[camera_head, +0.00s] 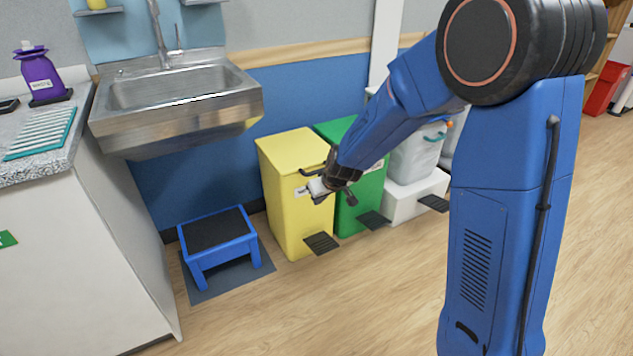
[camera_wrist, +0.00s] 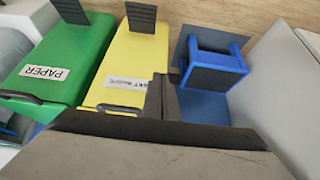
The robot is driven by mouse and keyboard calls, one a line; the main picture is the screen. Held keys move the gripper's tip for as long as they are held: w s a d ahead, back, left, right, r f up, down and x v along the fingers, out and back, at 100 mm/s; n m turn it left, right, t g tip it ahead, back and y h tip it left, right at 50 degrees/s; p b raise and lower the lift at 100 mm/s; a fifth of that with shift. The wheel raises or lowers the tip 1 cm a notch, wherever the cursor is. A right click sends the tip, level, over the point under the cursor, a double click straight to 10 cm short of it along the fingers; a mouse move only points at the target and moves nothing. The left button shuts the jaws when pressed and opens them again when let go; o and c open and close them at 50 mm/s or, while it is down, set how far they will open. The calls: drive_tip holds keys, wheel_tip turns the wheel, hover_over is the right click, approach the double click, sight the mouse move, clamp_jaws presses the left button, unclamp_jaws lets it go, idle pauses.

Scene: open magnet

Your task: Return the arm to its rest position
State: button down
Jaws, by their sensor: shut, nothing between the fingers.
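My blue arm reaches leftward and down from my column in the head view. My gripper (camera_head: 318,187) hangs at its end, in front of the upper part of the yellow bin (camera_head: 288,214). The gripper is shut and empty. In the wrist view my gripper (camera_wrist: 162,98) shows as a dark shape at the middle, partly over the yellow bin (camera_wrist: 133,62). I cannot tell from these views whether it touches the bin.
A green bin (camera_head: 346,216) labelled PAPER in the wrist view stands beside the yellow one. A blue step stool (camera_head: 218,240) is left, below a steel sink (camera_head: 175,100). A counter (camera_head: 85,225) stands far left.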

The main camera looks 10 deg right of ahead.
drive_tip(key=s+d+r+m, duration=0.1)
drive_tip(key=s+d+r, duration=0.4)
drive_tip(key=s+r, duration=0.35)
drive_tip(key=s+d+r+m, duration=0.1)
drive_tip(key=s+d+r, duration=0.3)
drive_tip(key=s+r, duration=0.45)
drive_tip(key=s+d+m+h, duration=0.1)
drive_tip(key=s+d, duration=0.3)
drive_tip(key=s, duration=0.7)
drive_tip(key=s+d+r+m+g+h, duration=0.1)
drive_tip(key=s+d, duration=0.4)
drive_tip(key=s, duration=0.6)
drive_tip(key=shift+s+r, duration=0.2)
drive_tip(key=shift+r, duration=0.05)
